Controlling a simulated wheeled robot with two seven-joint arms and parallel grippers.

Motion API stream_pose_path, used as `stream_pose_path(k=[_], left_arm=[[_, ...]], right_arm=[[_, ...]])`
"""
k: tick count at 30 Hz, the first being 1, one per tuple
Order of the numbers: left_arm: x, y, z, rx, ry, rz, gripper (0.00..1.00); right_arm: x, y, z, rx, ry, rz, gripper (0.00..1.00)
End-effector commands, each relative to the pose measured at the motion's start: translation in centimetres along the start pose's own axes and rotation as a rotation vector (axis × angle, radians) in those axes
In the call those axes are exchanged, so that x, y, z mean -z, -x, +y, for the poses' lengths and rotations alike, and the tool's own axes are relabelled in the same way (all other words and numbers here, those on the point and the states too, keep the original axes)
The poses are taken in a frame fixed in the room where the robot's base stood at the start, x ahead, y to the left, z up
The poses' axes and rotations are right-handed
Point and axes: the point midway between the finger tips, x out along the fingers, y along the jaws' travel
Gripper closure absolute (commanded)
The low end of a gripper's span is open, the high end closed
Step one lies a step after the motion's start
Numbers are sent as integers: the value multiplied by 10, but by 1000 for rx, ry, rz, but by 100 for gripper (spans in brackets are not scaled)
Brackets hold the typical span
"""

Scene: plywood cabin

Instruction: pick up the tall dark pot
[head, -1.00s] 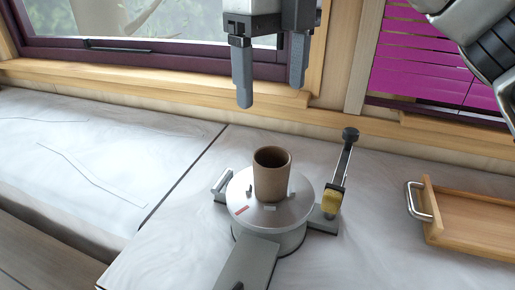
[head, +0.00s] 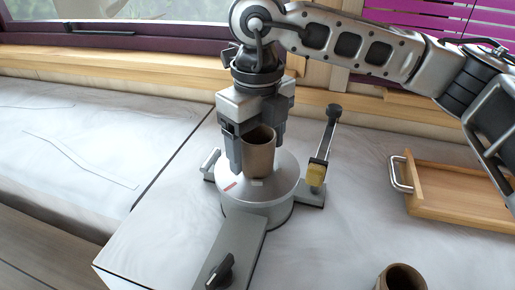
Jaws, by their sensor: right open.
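A tall brown pot (head: 259,158) stands upright on a round silver plate (head: 287,174) of a device on the counter. My right gripper (head: 256,152) points down from above, its jaws open. One finger is at the pot's left side and the other is at its right rear, partly hidden behind the pot. I cannot tell whether either finger touches it. A second brown pot (head: 402,278) is cut off by the bottom edge, so its height is hidden. My left gripper is not in view.
The device has a side lever (head: 327,145) with a yellow block, and a front arm with a black knob (head: 219,272). A wooden tray (head: 455,192) with a metal handle lies on the right. Window sills run behind. The counter's left part is mostly clear.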

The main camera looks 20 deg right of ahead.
Motion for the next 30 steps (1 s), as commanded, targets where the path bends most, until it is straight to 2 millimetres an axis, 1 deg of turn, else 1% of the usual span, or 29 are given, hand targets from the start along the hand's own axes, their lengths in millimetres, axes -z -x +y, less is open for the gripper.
stream_pose_path(k=[3, 9, 10, 11, 12, 15, 17, 18, 25, 30], left_arm=[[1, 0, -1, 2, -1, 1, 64], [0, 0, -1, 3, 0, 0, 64], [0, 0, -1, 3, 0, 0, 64], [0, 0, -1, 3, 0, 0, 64], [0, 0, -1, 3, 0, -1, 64], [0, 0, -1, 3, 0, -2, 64], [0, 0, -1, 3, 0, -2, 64], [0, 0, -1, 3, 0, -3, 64], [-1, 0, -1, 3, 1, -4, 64], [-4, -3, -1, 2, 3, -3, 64]], right_arm=[[0, -7, 0, -1, 0, 1, 25], [0, -8, 0, -1, -1, 0, 25], [0, -8, 0, -1, -1, 0, 30], [0, -8, 0, 0, -1, 0, 39], [0, -8, 0, 0, -1, 0, 50], [0, -8, 0, 0, -1, 0, 76], [0, -7, 0, 0, -1, -1, 76], [0, -7, 0, 0, -1, -1, 80], [0, -6, 0, -1, -1, -2, 80], [-1, 6, 0, 1, 0, -5, 80]])
